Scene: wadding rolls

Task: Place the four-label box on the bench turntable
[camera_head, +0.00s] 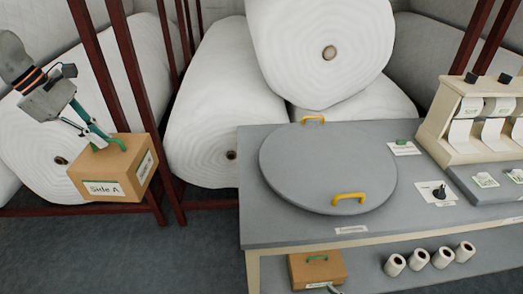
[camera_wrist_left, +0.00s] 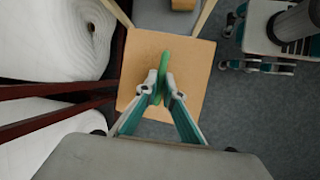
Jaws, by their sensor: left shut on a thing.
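A cardboard-brown box (camera_head: 108,170) with a white label reading "Side A" on its front hangs in the air at the left, clear of the bench. A second label shows on its right side; its other sides are hidden. My left gripper (camera_head: 97,144) is shut on the green handle on the box's top. In the left wrist view, my left gripper (camera_wrist_left: 162,92) pinches the green handle above the plain box top (camera_wrist_left: 190,62). The round grey turntable (camera_head: 310,165) with two yellow handles lies empty on the bench (camera_head: 270,230).
A similar box (camera_head: 316,268) with a green handle and several small rolls (camera_head: 420,258) sit on the lower shelf. A cream dispenser rack (camera_head: 470,115) and small label cards stand on the bench's right. Large white rolls (camera_head: 215,120) and dark red posts (camera_head: 128,80) are behind.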

